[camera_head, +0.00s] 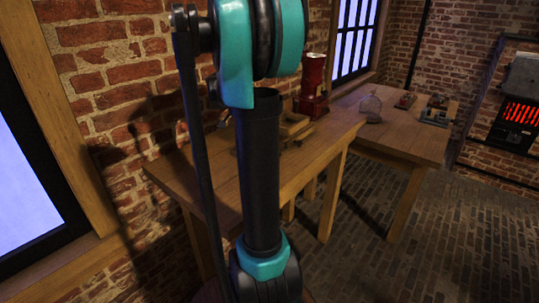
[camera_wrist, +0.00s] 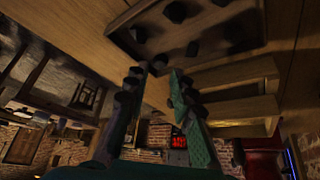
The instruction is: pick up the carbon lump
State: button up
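In the wrist view, which looks tipped over, several dark lumps lie in a shallow wooden tray (camera_wrist: 240,47) at the top. One lump (camera_wrist: 193,48) lies just right of my fingertips, another (camera_wrist: 178,12) lies further up, and another (camera_wrist: 140,33) sits near the tray's edge. My gripper (camera_wrist: 159,72) is open, its two fingers apart below the tray. A small dark lump (camera_wrist: 160,60) shows close to the gap between the tips; I cannot tell whether it touches them. In the head view my arm hides the gripper and part of the wooden tray (camera_head: 294,128) on the table.
The wooden table (camera_head: 180,172) stands along the brick wall. A red device (camera_head: 313,84) stands behind the tray. A second table (camera_head: 400,140) to the right holds a glass jar (camera_head: 371,106) and small apparatus (camera_head: 436,113). A glowing stove (camera_head: 519,112) is at far right. The brick floor is open.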

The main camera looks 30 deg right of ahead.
jog(key=shift+x, duration=1.7)
jog(key=shift+f, duration=0.1)
jog(key=c, duration=0.4)
notch_tip(320, 180, up, 20)
